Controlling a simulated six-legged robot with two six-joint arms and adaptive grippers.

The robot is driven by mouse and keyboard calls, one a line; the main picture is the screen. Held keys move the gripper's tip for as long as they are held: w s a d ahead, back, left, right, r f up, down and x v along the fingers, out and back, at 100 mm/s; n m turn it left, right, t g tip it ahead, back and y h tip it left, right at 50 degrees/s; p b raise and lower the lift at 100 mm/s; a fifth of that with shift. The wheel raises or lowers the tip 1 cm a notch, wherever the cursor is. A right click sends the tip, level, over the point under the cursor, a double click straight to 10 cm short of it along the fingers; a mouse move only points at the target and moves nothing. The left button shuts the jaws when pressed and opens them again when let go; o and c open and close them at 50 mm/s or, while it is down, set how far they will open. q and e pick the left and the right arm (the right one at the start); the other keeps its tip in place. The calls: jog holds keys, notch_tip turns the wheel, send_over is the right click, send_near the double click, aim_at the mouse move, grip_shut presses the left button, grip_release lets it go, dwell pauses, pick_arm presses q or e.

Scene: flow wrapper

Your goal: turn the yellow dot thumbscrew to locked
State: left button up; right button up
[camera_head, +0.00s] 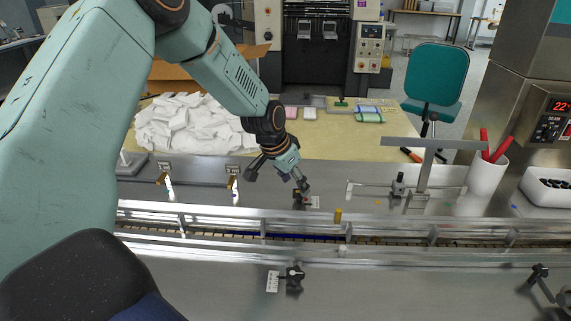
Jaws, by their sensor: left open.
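My left gripper (280,178) is open, with its fingers spread and pointing down. One fingertip is just above a small dark thumbscrew (300,198) beside a white label on the machine's back ledge. I cannot tell whether they touch. A second dark thumbscrew (294,276) stands next to a white label plate (272,281) on the front panel. A third dark knob (398,185) sits on a thin rod at the right. The dots are too small to tell which thumbscrew bears the yellow one. My right gripper is not in view.
A guide rail (420,232) and conveyor run across the machine. A short yellow post (338,215) stands by the rail. A grey T-shaped bracket (424,170), a white cup (485,176) with red-handled tools and a white bin (545,188) are at the right. White packets (185,125) lie behind.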

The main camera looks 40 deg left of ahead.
pick_arm(q)
jog(key=d+v, duration=0.1)
jog(key=v, duration=0.8)
jog(key=shift+a, duration=0.45)
jog(key=shift+r, duration=0.1)
